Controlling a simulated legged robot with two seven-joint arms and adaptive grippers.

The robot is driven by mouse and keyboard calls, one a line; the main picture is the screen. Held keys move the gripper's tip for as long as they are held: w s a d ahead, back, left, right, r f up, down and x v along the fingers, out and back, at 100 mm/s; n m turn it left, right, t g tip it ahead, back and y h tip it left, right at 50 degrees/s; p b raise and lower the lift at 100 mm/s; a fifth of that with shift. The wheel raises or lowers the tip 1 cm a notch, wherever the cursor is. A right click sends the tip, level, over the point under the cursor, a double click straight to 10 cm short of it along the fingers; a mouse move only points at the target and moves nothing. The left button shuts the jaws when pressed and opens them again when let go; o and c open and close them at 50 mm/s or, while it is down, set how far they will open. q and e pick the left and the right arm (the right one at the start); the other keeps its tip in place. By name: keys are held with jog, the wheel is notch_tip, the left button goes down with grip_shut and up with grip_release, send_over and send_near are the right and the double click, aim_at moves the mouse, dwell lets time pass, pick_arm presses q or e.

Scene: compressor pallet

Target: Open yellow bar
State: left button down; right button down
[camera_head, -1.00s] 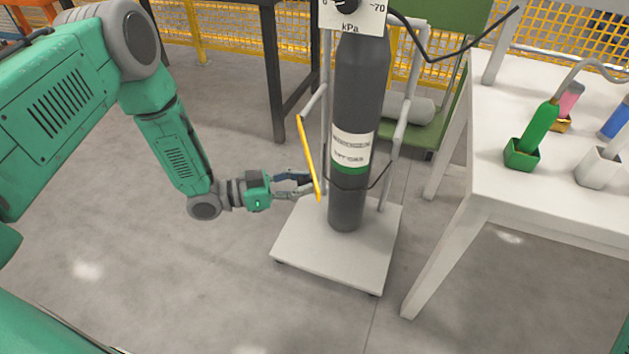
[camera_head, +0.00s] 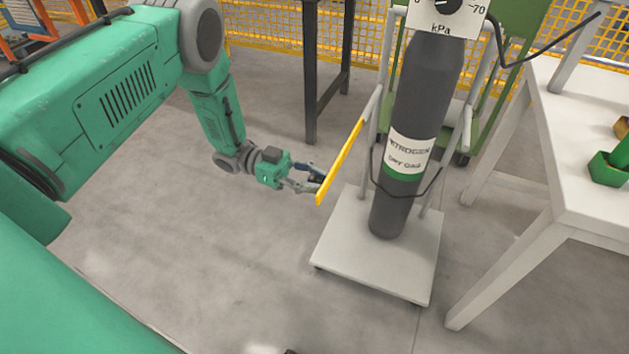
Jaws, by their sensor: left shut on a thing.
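The yellow bar (camera_head: 341,160) is a thin flat strip left of a dark gas cylinder (camera_head: 413,110) with a white nitrogen label. Its upper end meets the grey frame of the cylinder's cart, and its lower end sticks out to the left, away from the cylinder. My left gripper (camera_head: 318,181) is shut on the bar near its lower end; the fingertips are partly hidden behind it. My right gripper is not in view.
The cylinder stands upright on a pale cart platform (camera_head: 375,258). A white table (camera_head: 590,165) stands at the right with a green holder (camera_head: 608,168) on it. A dark table leg (camera_head: 309,75) is behind. The floor at front left is clear.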

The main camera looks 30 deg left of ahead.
pick_arm(q)
jog(key=shift+a, duration=0.3)
jog(key=c, duration=1.2)
grip_release()
jog(key=shift+a, duration=0.4)
jog(key=a, duration=1.1)
jog(key=shift+s+a, duration=0.1)
jog(key=shift+s, duration=0.25)
